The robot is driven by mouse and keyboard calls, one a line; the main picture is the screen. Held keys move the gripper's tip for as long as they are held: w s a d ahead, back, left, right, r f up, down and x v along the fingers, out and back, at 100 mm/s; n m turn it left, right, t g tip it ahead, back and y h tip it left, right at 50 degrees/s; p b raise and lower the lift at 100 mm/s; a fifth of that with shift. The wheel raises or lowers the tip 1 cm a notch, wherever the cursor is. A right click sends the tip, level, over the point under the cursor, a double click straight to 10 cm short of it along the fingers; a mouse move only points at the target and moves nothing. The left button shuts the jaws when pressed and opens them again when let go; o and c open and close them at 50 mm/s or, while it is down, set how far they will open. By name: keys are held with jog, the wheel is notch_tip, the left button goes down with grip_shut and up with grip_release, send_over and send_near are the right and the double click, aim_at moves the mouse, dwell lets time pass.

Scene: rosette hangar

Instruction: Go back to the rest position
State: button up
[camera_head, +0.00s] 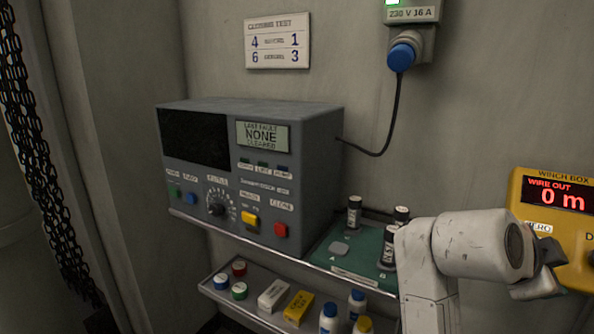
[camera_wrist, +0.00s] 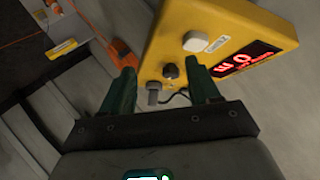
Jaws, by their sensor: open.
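My gripper (camera_wrist: 160,78) shows in the wrist view with its two dark green fingers spread apart and nothing between them. The yellow winch box (camera_wrist: 215,32) lies beyond the fingertips, with a dark knob (camera_wrist: 170,70) and a pale button (camera_wrist: 195,41) on its face. I cannot tell how far the fingertips are from the box. In the head view my pale arm rises at the lower right, and its end lies in front of the winch box (camera_head: 530,190), whose red display reads 0 m. The fingers are mostly hidden there.
A grey console (camera_head: 250,155) stands on a shelf, its screen reading NONE. A green tray (camera_head: 340,262) holds dark cylinders beside my arm. Bottles, jars and boxes stand on a lower shelf (camera_head: 222,297). A cable (camera_head: 393,125) hangs from a wall socket. Chains (camera_head: 40,170) hang at left.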

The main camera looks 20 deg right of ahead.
jog(key=s+a+f+n+t+y+p, duration=0.1)
jog(key=s+a+f+n+y+p, duration=0.2)
jog(key=f+n, duration=0.4)
jog(key=s+a+f+n+t+y, duration=0.1)
jog(key=a+f+n+y, duration=0.1)
jog(key=a+f+n, duration=0.5)
jog(key=s+a+f+n+y+p, duration=0.25)
jog(key=f+n, duration=0.25)
jog(key=f, duration=0.6)
jog(key=s+a+f+n+g+y+p, duration=0.1)
jog(key=s+a+f+n+y, duration=0.3)
jog(key=s, duration=0.5)
jog(key=a+f+n, duration=0.1)
jog(key=a+n, duration=0.1)
jog(key=a, duration=0.1)
jog(key=shift+s+a+f+y, duration=0.15)
jog(key=shift+a+f+y, duration=0.2)
jog(key=shift+f, duration=0.05)
